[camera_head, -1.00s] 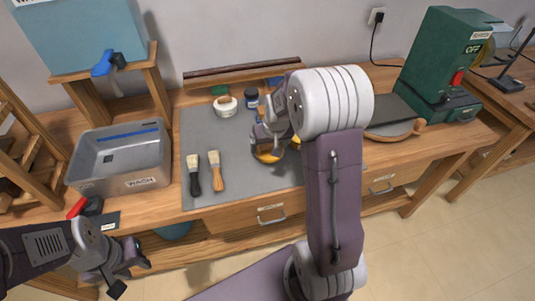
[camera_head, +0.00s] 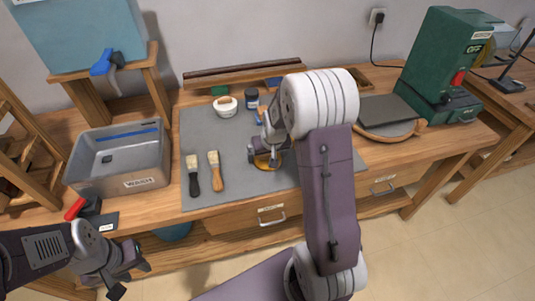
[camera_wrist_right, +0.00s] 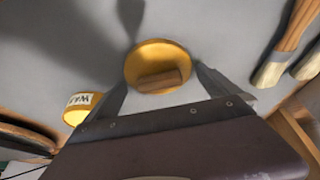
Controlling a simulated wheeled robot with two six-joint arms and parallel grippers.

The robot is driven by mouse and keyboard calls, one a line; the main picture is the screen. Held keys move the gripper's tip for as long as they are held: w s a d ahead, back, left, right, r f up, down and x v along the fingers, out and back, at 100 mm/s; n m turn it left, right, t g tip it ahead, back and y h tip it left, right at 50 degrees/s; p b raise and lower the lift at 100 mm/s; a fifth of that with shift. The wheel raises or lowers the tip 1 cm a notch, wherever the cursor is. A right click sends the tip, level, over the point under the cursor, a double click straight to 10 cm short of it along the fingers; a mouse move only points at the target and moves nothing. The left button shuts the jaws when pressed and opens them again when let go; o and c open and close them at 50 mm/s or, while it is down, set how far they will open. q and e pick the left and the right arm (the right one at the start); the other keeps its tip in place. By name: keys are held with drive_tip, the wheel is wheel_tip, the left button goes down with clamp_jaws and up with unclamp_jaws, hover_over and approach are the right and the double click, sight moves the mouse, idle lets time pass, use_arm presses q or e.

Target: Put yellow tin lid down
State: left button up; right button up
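The yellow tin lid (camera_head: 265,163) is a round yellow disc low over the grey mat (camera_head: 240,190), partly hidden by my right gripper (camera_head: 264,154). In the right wrist view the lid (camera_wrist_right: 150,55) sits between the two fingertips (camera_wrist_right: 163,75), which meet its rim on both sides. I cannot tell whether the lid touches the mat. A yellow tin (camera_wrist_right: 80,107) with a partly visible label stands to the left in the wrist view. My left gripper (camera_head: 130,273) is open and empty before the bench.
Two brushes (camera_head: 215,172) lie left of the lid. A white round container (camera_head: 226,106) and a dark jar (camera_head: 252,98) stand behind. A grey wash tray (camera_head: 120,185) is at left. A green machine (camera_head: 445,65) is at right. The mat's front middle is clear.

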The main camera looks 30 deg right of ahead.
drive_tip(key=shift+r, duration=0.3)
drive_tip(key=p+v, duration=0.2)
drive_tip(key=v, duration=1)
drive_tip(key=s+a+f+n+g, duration=0.1)
drive_tip(key=s+a+f, duration=0.3)
drive_tip(key=s, duration=0.3)
drive_tip(key=s+a+f+n+g+y, duration=0.1)
drive_tip(key=s+a+f+g, duration=0.1)
drive_tip(key=s+a+f, duration=0.2)
drive_tip(key=s+a, duration=0.2)
drive_tip(key=s, duration=0.1)
drive_tip(key=shift+n, duration=0.3)
